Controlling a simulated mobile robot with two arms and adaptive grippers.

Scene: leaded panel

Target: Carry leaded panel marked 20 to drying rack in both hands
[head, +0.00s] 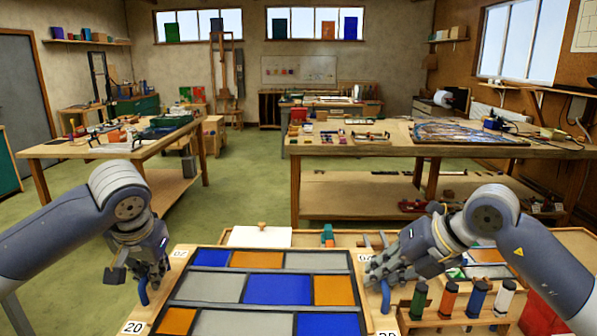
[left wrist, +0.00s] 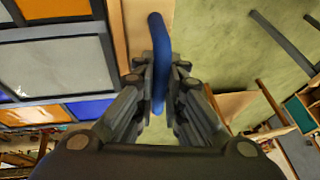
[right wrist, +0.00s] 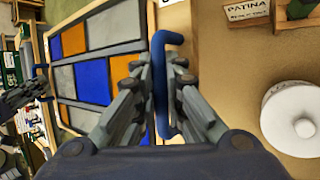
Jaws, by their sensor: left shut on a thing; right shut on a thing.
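The leaded panel marked 20 (head: 277,289) lies flat in front of me, with blue, orange and grey panes in a pale wooden frame. Its number labels show at the corners. My left gripper (head: 148,280) is shut on the blue handle (left wrist: 158,60) at the panel's left side. My right gripper (head: 383,278) is shut on the blue handle (right wrist: 160,80) at its right side. The panel's near edge is cut off in the head view. I cannot tell whether it touches the bench. I cannot pick out the drying rack for sure; a dark slotted stand (head: 270,108) is at the far wall.
A bench with bottles in a wooden holder (head: 455,318) is at the right, close to my right arm. A white jar (right wrist: 303,117) is there too. Large worktables stand ahead right (head: 430,150) and left (head: 100,145). Green floor (head: 240,180) is open between them.

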